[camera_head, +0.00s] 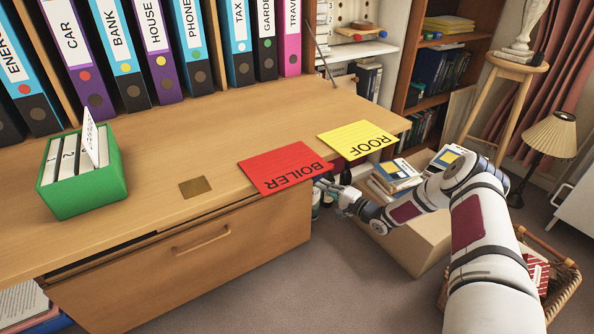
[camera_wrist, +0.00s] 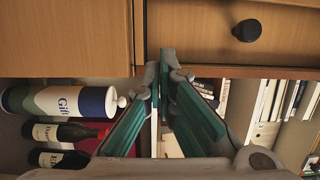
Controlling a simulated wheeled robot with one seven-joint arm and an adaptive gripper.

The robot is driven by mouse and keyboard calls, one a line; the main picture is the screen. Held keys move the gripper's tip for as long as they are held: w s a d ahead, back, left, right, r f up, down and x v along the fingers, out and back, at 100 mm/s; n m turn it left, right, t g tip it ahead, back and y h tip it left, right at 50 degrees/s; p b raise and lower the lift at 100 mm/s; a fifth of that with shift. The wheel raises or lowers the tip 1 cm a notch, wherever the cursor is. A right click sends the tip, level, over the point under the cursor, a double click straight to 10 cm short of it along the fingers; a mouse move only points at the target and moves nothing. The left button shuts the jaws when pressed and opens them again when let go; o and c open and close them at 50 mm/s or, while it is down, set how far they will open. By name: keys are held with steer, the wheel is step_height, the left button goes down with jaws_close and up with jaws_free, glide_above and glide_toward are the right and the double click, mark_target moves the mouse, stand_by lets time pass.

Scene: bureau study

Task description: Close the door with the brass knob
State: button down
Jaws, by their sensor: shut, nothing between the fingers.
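In the wrist view, a wooden panel (camera_wrist: 215,45) at the top right carries a round knob (camera_wrist: 247,30). The knob looks dark, and I cannot tell if it is brass. A second wooden panel (camera_wrist: 65,38) lies to its left, with a narrow gap between them. My gripper (camera_wrist: 170,73) is shut and empty, its tips near the lower end of this gap, left of and below the knob. I cannot tell whether the tips touch wood. In the head view, my gripper (camera_head: 322,186) is by the desk's right end, partly hidden by the red BOILER card (camera_head: 284,166); no knob shows there.
The wrist view shows bottles (camera_wrist: 60,102) at left and books (camera_wrist: 285,100) at right. The desk (camera_head: 150,210) has a handled front (camera_head: 200,240), a green box (camera_head: 85,190) and a yellow ROOF card (camera_head: 357,140). A carton (camera_head: 415,240) and basket (camera_head: 568,280) stand right.

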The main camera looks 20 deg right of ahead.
steer(key=b+x, duration=0.3)
steer(key=x, duration=0.6)
steer(key=shift+w+f+b, duration=0.15)
steer(key=shift+w+b, duration=0.05)
steer(key=shift+b, duration=0.15)
steer(key=a, duration=0.2)
steer(key=shift+s+a+b, duration=0.1)
steer(key=shift+a+b, duration=0.2)
steer(key=shift+b, duration=0.1)
steer(key=shift+s+a, duration=0.25)
steer(key=shift+a, duration=0.55)
